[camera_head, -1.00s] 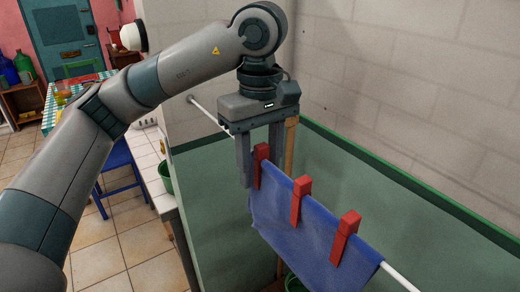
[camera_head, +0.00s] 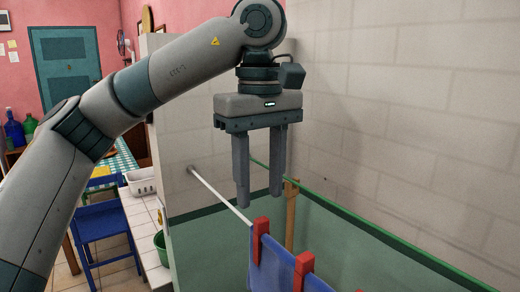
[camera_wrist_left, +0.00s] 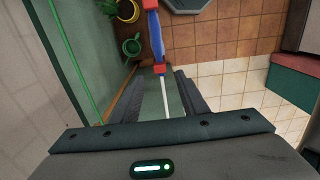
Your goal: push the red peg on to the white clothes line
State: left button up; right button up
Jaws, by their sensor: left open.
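A red peg (camera_head: 260,240) stands upright at the far end of the blue cloth (camera_head: 275,262) hanging on the white clothes line (camera_head: 222,195). It appears to straddle the cloth and line; how deep it sits I cannot tell. Two more red pegs, one of them here (camera_head: 303,268), sit along the cloth; the nearest is mostly cut off. My left gripper (camera_head: 259,198) is open and empty, above and apart from the far peg. In the left wrist view a red peg (camera_wrist_left: 158,69) shows beyond the fingers, with the line (camera_wrist_left: 165,97) running between them. My right gripper is out of view.
A tiled wall (camera_head: 390,130) with a green lower part stands close on the right. A wooden post (camera_head: 291,215) rises behind the line. A counter with a white basket (camera_head: 141,181) and a blue chair (camera_head: 101,225) are at left. Plant pots (camera_wrist_left: 131,46) are below.

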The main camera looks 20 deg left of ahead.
pick_arm(q)
notch_tip(320, 180, up, 6)
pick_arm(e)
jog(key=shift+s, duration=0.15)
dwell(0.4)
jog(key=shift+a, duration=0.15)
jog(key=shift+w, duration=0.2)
